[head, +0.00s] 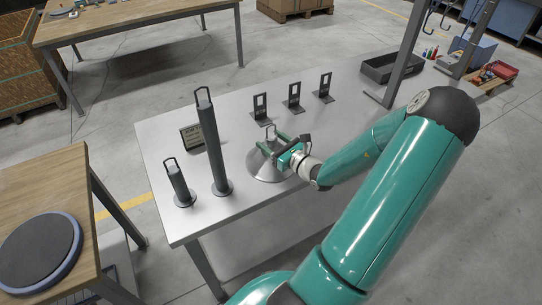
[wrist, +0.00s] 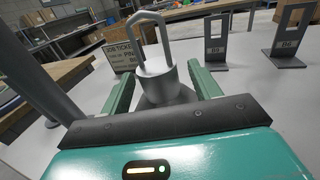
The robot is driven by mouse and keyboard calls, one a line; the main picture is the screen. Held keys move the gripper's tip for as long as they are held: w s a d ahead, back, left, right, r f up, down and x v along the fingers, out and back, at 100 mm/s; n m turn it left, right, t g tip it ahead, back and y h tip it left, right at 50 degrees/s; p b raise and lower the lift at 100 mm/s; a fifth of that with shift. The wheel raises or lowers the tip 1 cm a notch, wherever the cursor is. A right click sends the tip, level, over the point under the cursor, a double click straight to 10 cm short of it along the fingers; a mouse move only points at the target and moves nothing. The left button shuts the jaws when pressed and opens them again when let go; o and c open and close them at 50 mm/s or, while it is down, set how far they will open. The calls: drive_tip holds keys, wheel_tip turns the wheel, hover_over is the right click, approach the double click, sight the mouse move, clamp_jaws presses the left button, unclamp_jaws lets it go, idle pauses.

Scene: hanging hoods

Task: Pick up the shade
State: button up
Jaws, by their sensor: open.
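The shade (head: 266,171) is a grey metal cone standing wide end down on the light table, below my gripper in the head view. In the wrist view its narrow neck (wrist: 165,82) stands upright with a wire loop on top. My gripper (head: 277,146) is open, with one green finger on each side of the neck. The fingers also show in the wrist view (wrist: 160,88), apart from the neck as far as I can see. The shade's lower rim is hidden in the wrist view by my gripper body.
A tall dark post (head: 212,145) and a short one (head: 179,184) stand left of the shade. A small sign (head: 191,138) is behind the tall post. Several slotted brackets (head: 294,98) line the back. A dark tray (head: 390,67) sits at the far right.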

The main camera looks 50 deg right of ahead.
clamp_jaws()
idle(0.3)
drive_tip(key=shift+w+r, duration=0.1)
drive_tip(key=shift+r, duration=0.05)
